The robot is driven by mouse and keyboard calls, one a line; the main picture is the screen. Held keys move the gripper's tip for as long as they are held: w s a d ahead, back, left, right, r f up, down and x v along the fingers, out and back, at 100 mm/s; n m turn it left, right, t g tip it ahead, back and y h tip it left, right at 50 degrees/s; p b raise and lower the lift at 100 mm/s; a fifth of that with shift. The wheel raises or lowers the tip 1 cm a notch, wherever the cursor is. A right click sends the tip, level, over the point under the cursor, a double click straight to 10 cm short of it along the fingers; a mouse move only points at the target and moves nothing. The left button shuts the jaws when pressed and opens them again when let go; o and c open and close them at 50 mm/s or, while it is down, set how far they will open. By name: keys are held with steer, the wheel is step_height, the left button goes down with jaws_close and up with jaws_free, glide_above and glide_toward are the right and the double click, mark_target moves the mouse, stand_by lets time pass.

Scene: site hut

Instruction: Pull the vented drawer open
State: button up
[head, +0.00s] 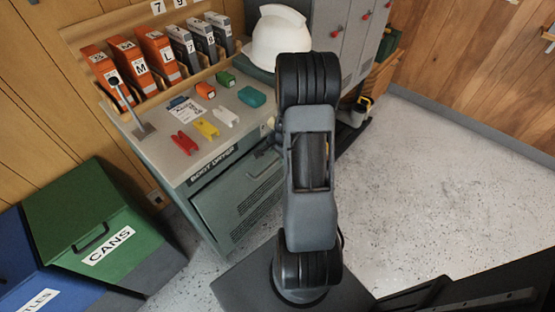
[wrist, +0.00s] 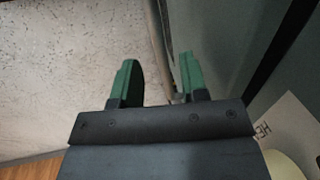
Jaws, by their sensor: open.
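The vented drawer (head: 236,205) is the grey-green slatted front low on the boot dryer cabinet, under the "BOOT DRYER" label. It looks closed. Its bar handle (head: 264,166) shows near the top of the front, close to my arm. In the head view my arm hides my gripper and part of the drawer. In the wrist view my gripper (wrist: 159,75) has its two green fingers apart, with nothing clearly held. A thin pale bar or edge runs between the fingers, nearer the right one; I cannot tell if it is the handle.
Binders stand at the back. A green cans bin (head: 95,225) stands left of the cabinet. Speckled floor (head: 440,180) is clear to the right.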

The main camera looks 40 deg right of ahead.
steer(key=shift+w+f, duration=0.15)
steer(key=shift+f, duration=0.55)
steer(key=shift+w+f, duration=0.1)
steer(key=shift+f, duration=0.6)
jaws_close()
